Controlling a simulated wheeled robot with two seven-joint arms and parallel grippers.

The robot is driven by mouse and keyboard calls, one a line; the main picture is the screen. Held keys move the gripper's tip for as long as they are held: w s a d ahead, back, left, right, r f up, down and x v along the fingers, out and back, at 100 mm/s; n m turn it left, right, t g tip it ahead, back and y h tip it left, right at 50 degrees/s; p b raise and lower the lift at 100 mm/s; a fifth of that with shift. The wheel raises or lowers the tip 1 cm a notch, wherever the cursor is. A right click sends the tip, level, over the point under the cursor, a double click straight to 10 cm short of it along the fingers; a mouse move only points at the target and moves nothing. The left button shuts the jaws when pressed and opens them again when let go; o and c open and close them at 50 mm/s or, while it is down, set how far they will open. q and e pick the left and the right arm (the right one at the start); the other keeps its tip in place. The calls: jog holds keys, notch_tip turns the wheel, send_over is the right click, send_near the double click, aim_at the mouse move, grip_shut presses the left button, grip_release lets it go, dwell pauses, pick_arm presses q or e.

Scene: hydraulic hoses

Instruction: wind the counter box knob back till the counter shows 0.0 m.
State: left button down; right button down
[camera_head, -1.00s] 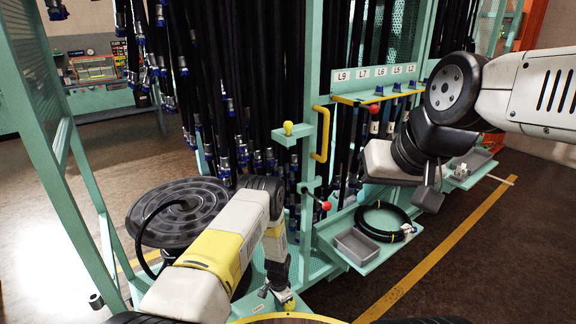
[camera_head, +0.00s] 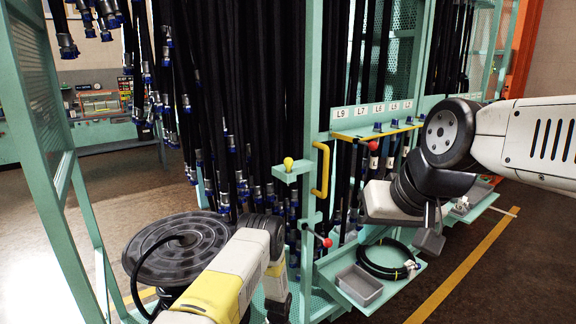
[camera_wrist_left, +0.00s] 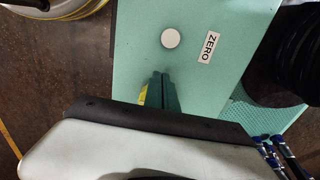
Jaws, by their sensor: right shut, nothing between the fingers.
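A pale teal panel (camera_wrist_left: 235,30) fills the upper middle of the left wrist view. It bears a white round button (camera_wrist_left: 170,38) and a ZERO label (camera_wrist_left: 209,48). I cannot make out the knob or a counter reading. My right gripper (camera_head: 432,238) is shut and empty, hanging in front of the rack at the right.
Black hoses hang from the teal rack behind my arms. A dark round reel (camera_head: 170,255) is left of my left arm. A grey tray (camera_head: 358,287) and a coiled hose (camera_head: 385,262) sit on a low shelf. A red-knobbed lever (camera_head: 327,242) stands near my left wrist.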

pick_arm(q)
jog(key=shift+w+d+r, duration=0.15)
jog(key=shift+w+d, duration=0.1)
jog(key=shift+w, duration=0.3)
jog(key=shift+s+a, duration=0.15)
jog(key=shift+a, duration=0.15)
jog(key=shift+s+a+r, duration=0.1)
jog(key=shift+s+r, duration=0.05)
jog(key=shift+r, duration=1.3)
jog(key=shift+s+a+r, duration=0.1)
jog(key=shift+s+r, duration=0.05)
jog(key=shift+r, duration=1.3)
